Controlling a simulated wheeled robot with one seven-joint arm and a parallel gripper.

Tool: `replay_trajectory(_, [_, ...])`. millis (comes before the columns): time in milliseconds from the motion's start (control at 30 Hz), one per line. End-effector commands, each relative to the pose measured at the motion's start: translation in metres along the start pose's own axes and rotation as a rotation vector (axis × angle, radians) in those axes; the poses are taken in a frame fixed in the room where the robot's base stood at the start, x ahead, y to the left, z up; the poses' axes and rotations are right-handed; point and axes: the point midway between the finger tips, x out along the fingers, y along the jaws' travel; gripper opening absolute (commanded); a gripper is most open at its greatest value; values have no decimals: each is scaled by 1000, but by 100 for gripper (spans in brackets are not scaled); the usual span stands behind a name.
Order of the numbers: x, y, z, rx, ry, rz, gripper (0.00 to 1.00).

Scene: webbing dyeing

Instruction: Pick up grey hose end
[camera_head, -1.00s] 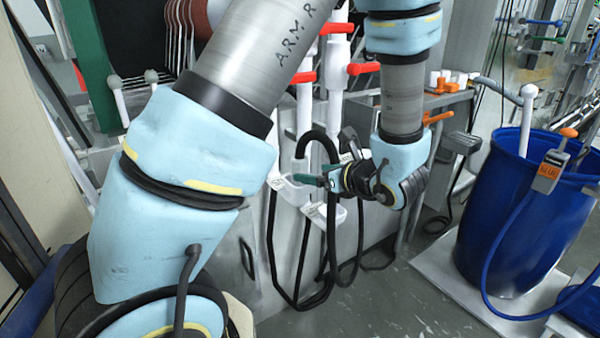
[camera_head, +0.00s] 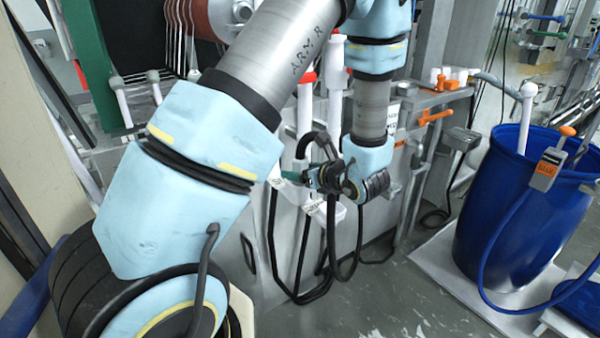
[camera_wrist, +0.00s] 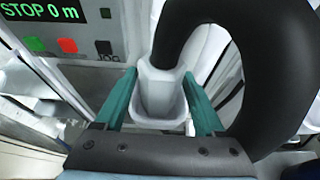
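The grey hose end (camera_wrist: 162,92) is a pale, flared piece on a thick black hose (camera_wrist: 262,70) in the wrist view. My gripper (camera_wrist: 160,75) has its two green fingers on either side of the hose end, with narrow gaps near the tips, so it looks open. In the head view my gripper (camera_head: 288,176) points left at the white holders on the machine front, beside the black hose loop (camera_head: 306,142). I cannot make out the hose end there; my wrist and the hose crowd that spot.
A panel (camera_wrist: 75,35) with a green display and coloured buttons is at upper left in the wrist view. White holders (camera_head: 312,206) and hanging black hoses (camera_head: 272,240) are below my gripper.

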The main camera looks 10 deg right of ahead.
Motion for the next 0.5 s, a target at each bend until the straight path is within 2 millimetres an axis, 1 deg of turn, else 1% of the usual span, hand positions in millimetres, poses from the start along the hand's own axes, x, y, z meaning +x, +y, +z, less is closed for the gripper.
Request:
replay_trajectory(33, [0,0,0,0,0,0,64])
replay_trajectory(67, [0,0,0,0,0,0,61])
replay_trajectory(500, [0,0,0,0,0,0,12])
